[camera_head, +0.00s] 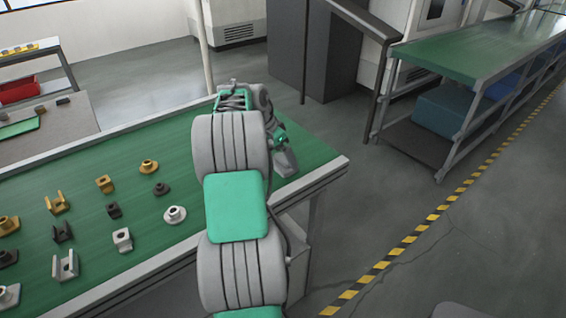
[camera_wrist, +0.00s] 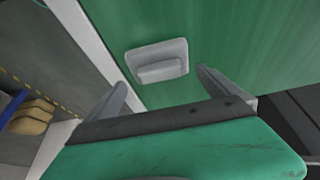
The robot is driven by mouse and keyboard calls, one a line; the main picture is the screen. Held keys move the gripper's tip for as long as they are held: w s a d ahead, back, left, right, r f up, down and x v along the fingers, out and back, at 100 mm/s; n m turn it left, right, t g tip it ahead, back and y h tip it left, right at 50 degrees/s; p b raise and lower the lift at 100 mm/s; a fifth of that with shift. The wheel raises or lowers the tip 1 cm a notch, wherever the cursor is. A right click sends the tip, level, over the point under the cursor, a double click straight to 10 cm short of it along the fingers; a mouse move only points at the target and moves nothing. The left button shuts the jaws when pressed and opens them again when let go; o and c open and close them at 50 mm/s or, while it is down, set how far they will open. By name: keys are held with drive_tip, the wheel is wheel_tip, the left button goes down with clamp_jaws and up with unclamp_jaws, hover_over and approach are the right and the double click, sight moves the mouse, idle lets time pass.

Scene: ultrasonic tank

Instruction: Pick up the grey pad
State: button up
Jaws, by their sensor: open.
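The grey pad (camera_wrist: 158,62) lies on the green table top, in the upper middle of the wrist view. It is a rounded, light grey piece with a raised block on it. My gripper (camera_wrist: 162,78) is open and empty, with one finger to the left of the pad and the other to the right. The pad appears just beyond the fingertips; I cannot tell the exact gap. In the head view my arm reaches over the table's right end, and I cannot make out the pad there.
The green table (camera_head: 325,158) carries several brass, dark and light metal parts, such as a white flanged piece (camera_head: 175,215), left of my arm. A second green bench (camera_head: 470,52) with a blue bin (camera_head: 445,108) stands at the back right. Yellow-black tape (camera_head: 410,238) marks open floor.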

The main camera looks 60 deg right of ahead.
sight(285, 160)
drive_tip(key=p+x, duration=0.1)
drive_tip(key=x, duration=0.3)
drive_tip(key=shift+d+f, duration=0.1)
drive_tip(key=c, duration=1.1)
